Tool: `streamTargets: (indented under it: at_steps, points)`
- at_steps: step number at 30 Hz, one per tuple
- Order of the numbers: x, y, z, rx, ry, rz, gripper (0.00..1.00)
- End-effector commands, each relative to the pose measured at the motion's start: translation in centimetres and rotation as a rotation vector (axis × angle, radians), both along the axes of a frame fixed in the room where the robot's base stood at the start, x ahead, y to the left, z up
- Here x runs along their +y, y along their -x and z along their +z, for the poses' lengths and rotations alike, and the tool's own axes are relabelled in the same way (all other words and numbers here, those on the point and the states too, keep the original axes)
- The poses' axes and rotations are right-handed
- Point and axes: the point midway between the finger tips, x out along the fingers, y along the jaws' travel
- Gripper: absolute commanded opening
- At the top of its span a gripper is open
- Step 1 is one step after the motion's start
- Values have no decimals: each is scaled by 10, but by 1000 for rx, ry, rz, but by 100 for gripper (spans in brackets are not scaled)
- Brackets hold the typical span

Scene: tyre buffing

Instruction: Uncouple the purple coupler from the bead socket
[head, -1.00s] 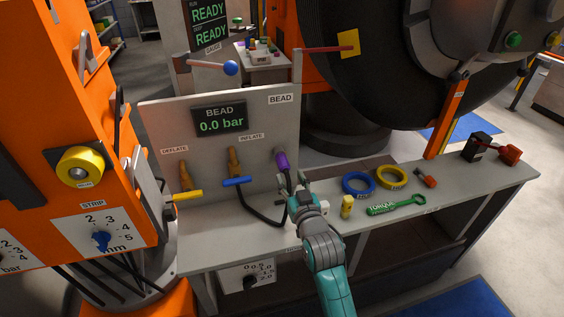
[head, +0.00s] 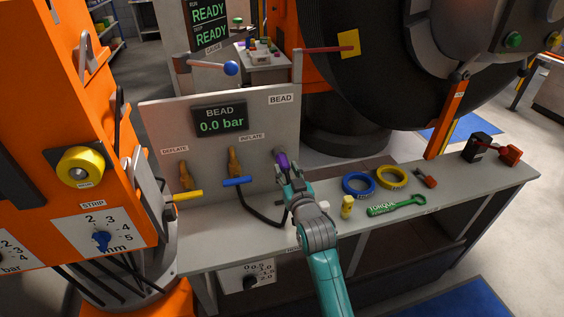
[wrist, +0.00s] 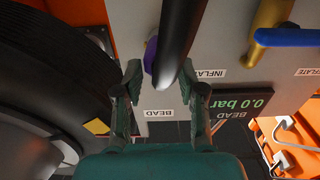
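The purple coupler (head: 283,163) sits on the bead socket (head: 279,152) at the right end of the grey panel, with a black hose (head: 262,219) looping below. My gripper (head: 287,183) is just below and in front of the coupler in the head view. In the wrist view my gripper (wrist: 161,68) is open, its two fingers apart on either side of the black hose (wrist: 179,35). A purple edge of the coupler (wrist: 150,56) shows behind the hose, near the left finger. The socket is hidden there. I cannot tell whether a finger touches the coupler.
Yellow (head: 187,196) and blue (head: 237,181) handles stick out from the panel (head: 215,160) to the left. Blue (head: 358,184) and yellow (head: 393,177) rings, a green torque wrench (head: 396,205) and a small yellow item (head: 347,206) lie on the bench to the right.

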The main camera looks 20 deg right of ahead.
Motion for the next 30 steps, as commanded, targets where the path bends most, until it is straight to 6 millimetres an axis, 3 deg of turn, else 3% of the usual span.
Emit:
streamTargets:
  at_steps: [1,3,4,30]
  points:
    - [0,0,0,0,0,0,20]
    - [0,0,0,0,0,0,2]
    - [0,0,0,0,0,0,0]
    - [0,10,0,-1,0,0,0]
